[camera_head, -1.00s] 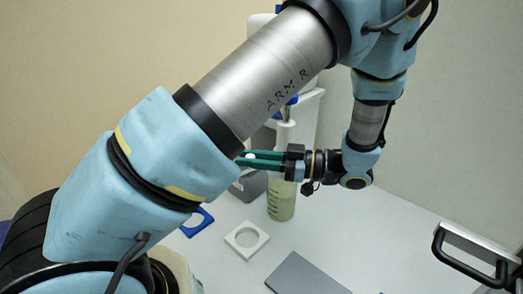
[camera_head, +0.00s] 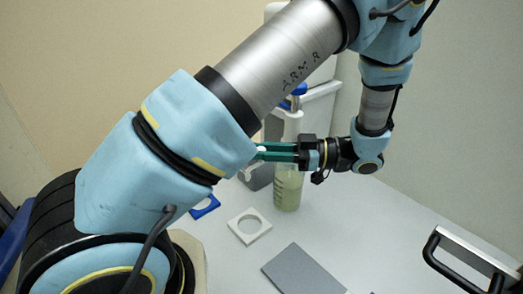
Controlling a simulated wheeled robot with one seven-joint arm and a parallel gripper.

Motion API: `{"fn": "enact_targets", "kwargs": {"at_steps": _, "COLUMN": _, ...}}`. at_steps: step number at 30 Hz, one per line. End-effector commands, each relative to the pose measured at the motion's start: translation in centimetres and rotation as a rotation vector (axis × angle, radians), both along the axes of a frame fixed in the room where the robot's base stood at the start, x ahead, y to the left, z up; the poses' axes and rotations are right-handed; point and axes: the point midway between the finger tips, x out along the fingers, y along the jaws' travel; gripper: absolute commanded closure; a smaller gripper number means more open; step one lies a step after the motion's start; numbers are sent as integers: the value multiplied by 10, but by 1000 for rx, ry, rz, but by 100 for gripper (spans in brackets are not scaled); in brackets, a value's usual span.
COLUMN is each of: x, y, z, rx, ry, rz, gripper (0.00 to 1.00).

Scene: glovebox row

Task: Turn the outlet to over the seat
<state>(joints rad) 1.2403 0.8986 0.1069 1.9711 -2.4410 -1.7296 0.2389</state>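A tall clear vessel (camera_head: 288,187) with pale green liquid stands upright on the worktop, below a white stand (camera_head: 318,108) with a blue part (camera_head: 299,90) near its top. I cannot make out which part is the outlet; my arm covers much of this area. A white square plate with a round hole (camera_head: 249,226) and a blue one (camera_head: 206,207) lie on the worktop; either may be the seat. My gripper (camera_head: 262,151) points left, level with the vessel's upper part. Its green fingers show a small white patch between them, but their tips are hidden behind my arm.
A flat grey plate (camera_head: 304,270) lies at the front of the white worktop (camera_head: 365,220). A black handle on a metal bar (camera_head: 470,262) stands at the lower right. The worktop right of the vessel is clear. Walls close the back and right.

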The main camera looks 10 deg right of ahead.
Motion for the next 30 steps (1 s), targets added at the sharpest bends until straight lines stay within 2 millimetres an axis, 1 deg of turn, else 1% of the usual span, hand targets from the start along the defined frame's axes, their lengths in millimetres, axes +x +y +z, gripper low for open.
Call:
{"fn": "enact_targets", "kwargs": {"at_steps": 1, "x": -2, "y": 0, "z": -2, "rx": -2, "ry": 4, "rz": 0, "gripper": 71}}
{"fn": "enact_targets", "kwargs": {"at_steps": 8, "x": -1, "y": 0, "z": -1, "rx": -1, "ry": 2, "rz": 0, "gripper": 45}}
{"fn": "enact_targets", "kwargs": {"at_steps": 15, "x": -1, "y": 0, "z": -1, "rx": 0, "ry": 2, "rz": 0, "gripper": 44}}
{"fn": "enact_targets", "kwargs": {"at_steps": 18, "x": -2, "y": -4, "z": -2, "rx": -2, "ry": 2, "rz": -1, "gripper": 44}}
{"fn": "enact_targets", "kwargs": {"at_steps": 20, "x": -3, "y": -10, "z": -3, "rx": -4, "ry": 1, "rz": -2, "gripper": 44}}
{"fn": "enact_targets", "kwargs": {"at_steps": 23, "x": -8, "y": -25, "z": -4, "rx": -5, "ry": 1, "rz": -3, "gripper": 44}}
{"fn": "enact_targets", "kwargs": {"at_steps": 30, "x": -22, "y": -71, "z": -5, "rx": -4, "ry": 2, "rz": -2, "gripper": 44}}
